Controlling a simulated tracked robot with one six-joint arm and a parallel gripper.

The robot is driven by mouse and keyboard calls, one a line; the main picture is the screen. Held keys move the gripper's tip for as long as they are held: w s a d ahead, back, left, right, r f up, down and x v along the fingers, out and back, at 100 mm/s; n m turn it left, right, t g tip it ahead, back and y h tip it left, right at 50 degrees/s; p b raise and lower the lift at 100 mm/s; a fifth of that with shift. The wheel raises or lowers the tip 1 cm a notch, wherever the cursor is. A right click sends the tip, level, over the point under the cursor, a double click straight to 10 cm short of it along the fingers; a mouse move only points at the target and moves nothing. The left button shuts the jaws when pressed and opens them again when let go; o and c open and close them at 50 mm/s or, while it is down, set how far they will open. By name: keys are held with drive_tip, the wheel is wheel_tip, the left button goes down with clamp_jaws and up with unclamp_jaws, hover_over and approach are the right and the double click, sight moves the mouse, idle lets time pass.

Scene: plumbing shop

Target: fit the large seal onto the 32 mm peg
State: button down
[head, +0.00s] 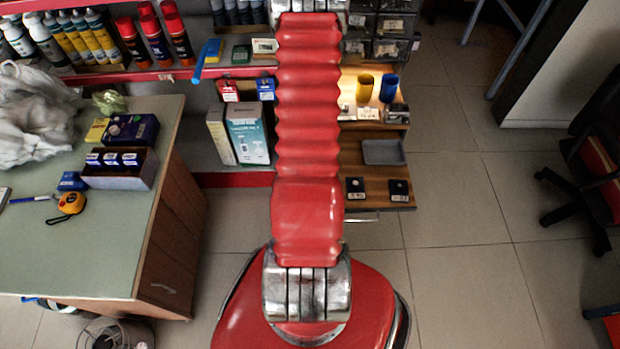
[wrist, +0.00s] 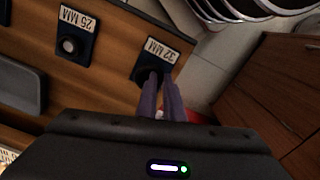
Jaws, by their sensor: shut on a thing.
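The 32 mm peg's dark plate (wrist: 140,69), with a white "32 MM" label, sits on a wooden board in the wrist view. The plate also shows in the head view (head: 355,188). My gripper (wrist: 158,82) is shut, its two purple fingers close together over this plate. A dark shape at the fingertips looks like the large seal, but it blends with the plate. I cannot tell whether it is around the peg or above it. The fingers hide most of the peg. In the head view my gripper is hidden behind my red arm.
The 25 mm peg plate (wrist: 72,45) is beside the 32 mm one, its round peg bare. A grey tray (wrist: 18,84) lies on the same board (head: 350,160). Yellow (head: 365,88) and blue (head: 389,90) cylinders stand behind it. A cabinet with a green top (head: 70,240) is at left.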

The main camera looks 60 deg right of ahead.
drive_tip(key=shift+f, duration=0.3)
drive_tip(key=shift+a, duration=0.15)
idle(1.1)
drive_tip(key=shift+r, duration=0.15)
drive_tip(key=shift+r, duration=0.35)
drive_tip(key=shift+w+r, duration=0.1)
drive_tip(key=shift+r, duration=0.25)
idle(0.9)
drive_tip(key=shift+f, duration=0.9)
idle(0.6)
drive_tip(key=shift+r, duration=0.85)
drive_tip(key=shift+f, duration=0.8)
idle(1.2)
drive_tip(key=c, duration=2.2)
unclamp_jaws()
drive_tip(key=shift+f, duration=0.1)
